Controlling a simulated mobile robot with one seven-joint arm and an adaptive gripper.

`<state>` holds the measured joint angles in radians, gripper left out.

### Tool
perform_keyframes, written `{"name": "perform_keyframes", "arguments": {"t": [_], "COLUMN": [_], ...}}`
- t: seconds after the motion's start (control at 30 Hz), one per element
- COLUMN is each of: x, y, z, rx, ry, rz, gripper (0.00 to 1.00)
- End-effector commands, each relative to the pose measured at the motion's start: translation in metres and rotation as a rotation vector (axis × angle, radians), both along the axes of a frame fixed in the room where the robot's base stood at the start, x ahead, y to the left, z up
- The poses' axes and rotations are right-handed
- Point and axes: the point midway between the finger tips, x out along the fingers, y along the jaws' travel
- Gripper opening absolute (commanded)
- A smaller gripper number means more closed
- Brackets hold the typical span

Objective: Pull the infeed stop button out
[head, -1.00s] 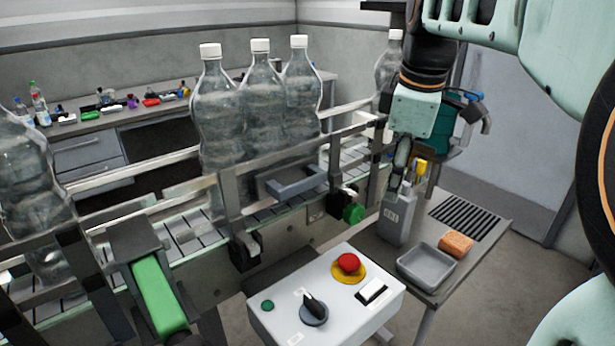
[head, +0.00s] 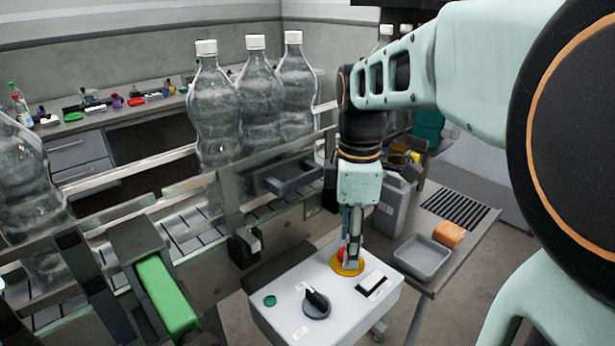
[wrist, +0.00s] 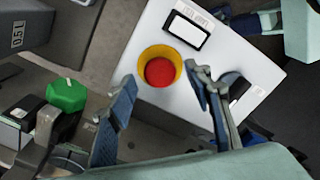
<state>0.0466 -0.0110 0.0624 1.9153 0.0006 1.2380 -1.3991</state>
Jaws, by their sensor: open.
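A red mushroom button (head: 342,254) with a yellow collar (head: 347,268) sits on the top of a white control box (head: 275,320). I take it for the infeed stop button; the labels are too small to read. My gripper (head: 352,258) points down over it in the head view and hides part of the red cap. In the wrist view the red cap (wrist: 160,71) shows inside the yellow ring (wrist: 173,53), between the two spread fingertips of my gripper (wrist: 161,78). The fingers are open and hold nothing. I cannot tell whether they reach down beside the cap.
The box also bears a black rotary knob (head: 316,303), a green button (head: 270,301) and a black-and-white rocker switch (head: 373,283). A conveyor with clear bottles (head: 262,100) runs behind. A grey tray (head: 421,258) and an orange sponge (head: 449,235) are on the side table at right.

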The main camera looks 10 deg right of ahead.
Motion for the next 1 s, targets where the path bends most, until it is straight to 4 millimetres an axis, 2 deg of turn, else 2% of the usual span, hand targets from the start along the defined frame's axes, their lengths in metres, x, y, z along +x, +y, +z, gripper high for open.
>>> {"name": "perform_keyframes", "arguments": {"t": [0.13, 0.43, 0.83, 1.0], "x": [-0.0002, 0.0001, 0.0001, 0.0001], "y": [-0.0002, -0.0001, -0.0001, -0.0001], "z": [-0.0112, -0.0127, -0.0124, -0.0123], "rx": [0.0, 0.0, 0.0, 0.0], "ry": [0.001, 0.0, -0.001, -0.001], "rz": [0.0, -0.001, -0.001, -0.001], "gripper": [0.46, 0.46, 0.02, 0.0]}}
